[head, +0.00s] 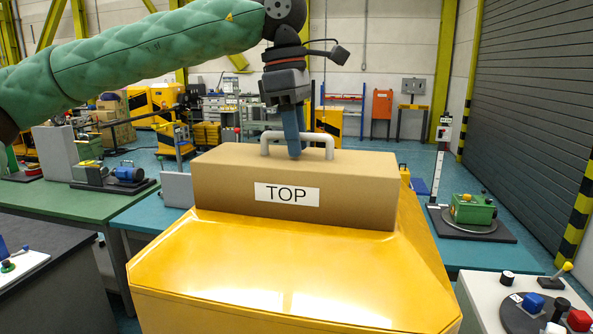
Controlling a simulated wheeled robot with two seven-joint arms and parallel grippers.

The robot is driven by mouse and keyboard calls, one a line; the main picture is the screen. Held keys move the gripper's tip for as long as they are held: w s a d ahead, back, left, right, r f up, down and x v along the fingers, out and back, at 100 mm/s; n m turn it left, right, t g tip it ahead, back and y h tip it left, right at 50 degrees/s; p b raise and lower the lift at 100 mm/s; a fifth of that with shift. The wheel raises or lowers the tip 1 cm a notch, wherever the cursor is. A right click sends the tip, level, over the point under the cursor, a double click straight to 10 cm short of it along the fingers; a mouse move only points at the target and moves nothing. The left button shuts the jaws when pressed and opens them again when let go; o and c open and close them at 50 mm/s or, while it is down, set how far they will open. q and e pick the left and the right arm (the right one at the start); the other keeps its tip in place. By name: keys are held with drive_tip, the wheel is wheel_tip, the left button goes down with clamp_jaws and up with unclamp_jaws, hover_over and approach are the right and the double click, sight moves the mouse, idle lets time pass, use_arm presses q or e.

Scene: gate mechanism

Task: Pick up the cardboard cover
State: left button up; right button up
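The cardboard cover (225,190) is a brown box shape with a white "TOP" label on its front. It sits upright on the yellow housing (290,265). A grey bar handle (319,138) stands on its top. My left gripper (295,148) points down at the handle, its blue fingers crossing the bar near its middle and hiding part of it. The fingers overlap in this view, so I cannot tell whether they are open or shut on the bar. My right gripper is not in view.
A green table (85,205) with a blue motor (129,173) is at left. A green machine (473,209) stands on a teal bench at right. A white control stand (487,297) with knobs and a lever is at the lower right. The space above the cover's right half is clear.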

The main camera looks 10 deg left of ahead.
use_arm(q)
clamp_jaws()
drive_tip(key=shift+r, duration=0.15)
